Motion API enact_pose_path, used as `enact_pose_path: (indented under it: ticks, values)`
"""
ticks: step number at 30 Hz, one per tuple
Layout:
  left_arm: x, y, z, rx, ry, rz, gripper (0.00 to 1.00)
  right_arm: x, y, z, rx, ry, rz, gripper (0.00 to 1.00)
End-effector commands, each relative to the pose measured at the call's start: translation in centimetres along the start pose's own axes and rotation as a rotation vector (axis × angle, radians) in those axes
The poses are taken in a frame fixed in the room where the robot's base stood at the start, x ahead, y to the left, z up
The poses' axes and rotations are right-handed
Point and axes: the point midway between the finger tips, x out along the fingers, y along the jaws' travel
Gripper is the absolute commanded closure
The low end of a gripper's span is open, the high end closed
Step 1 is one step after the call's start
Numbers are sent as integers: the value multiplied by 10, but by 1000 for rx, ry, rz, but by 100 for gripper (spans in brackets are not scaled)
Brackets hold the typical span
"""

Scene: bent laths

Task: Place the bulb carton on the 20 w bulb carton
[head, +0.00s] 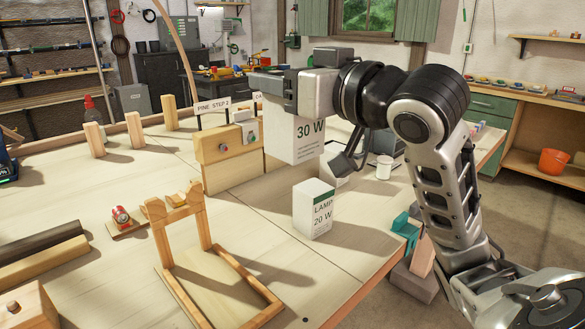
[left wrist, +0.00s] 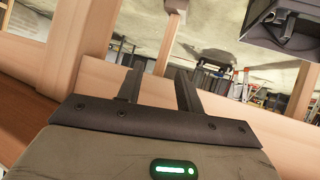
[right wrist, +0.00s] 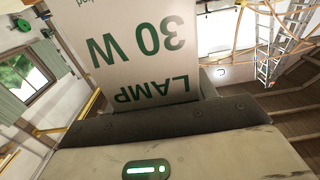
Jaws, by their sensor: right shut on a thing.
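The bulb carton, white with "30 W" print (head: 295,142), is held upright in the air by my right gripper (head: 300,105). It also shows close up in the right wrist view (right wrist: 135,50), with "LAMP 30 W" upside down there. The 20 W bulb carton (head: 312,215), white with a green band, stands upright on the workbench. In the head view the held carton appears above and slightly left of it, with a gap between them. My left gripper (left wrist: 158,90) shows only in the left wrist view, its two fingers apart with nothing between them.
A wooden frame (head: 205,240) stands left of the 20 W carton. A wooden block with a switch (head: 228,155) stands behind. A white cup (head: 384,168) and a partly hidden white box (head: 337,172) are behind right.

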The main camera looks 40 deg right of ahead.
Motion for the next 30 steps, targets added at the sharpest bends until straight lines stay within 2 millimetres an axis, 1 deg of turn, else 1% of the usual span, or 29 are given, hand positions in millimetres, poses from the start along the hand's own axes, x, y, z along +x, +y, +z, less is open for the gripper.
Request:
enact_pose_path:
  ticks: [2, 6, 11, 12, 15, 19, 26, 27, 30]
  values:
    - [1, 0, 4, -4, -3, 1, 64, 4, 9, 5, 5, -6, 3, 67]
    - [3, 1, 10, -12, -7, 5, 64, 20, 36, 21, 11, -9, 4, 67]
    - [1, 2, 9, -19, 0, 9, 64, 40, 70, 37, 9, -8, 4, 67]
    - [1, 2, 9, -21, 1, 9, 64, 45, 79, 42, 9, -6, 4, 67]
    - [4, 2, 12, -25, 3, 12, 64, 53, 92, 64, 10, -8, 3, 67]
    - [4, 3, 13, -32, 4, 14, 64, 61, 105, 81, 6, -6, 3, 67]
    - [4, 3, 10, -36, 15, 16, 64, 67, 116, 95, 4, -3, 2, 67]
    - [4, 3, 10, -37, 17, 17, 64, 69, 119, 101, 5, -6, 3, 67]
    - [4, 3, 9, -39, 19, 18, 64, 69, 118, 117, 7, -5, 1, 67]
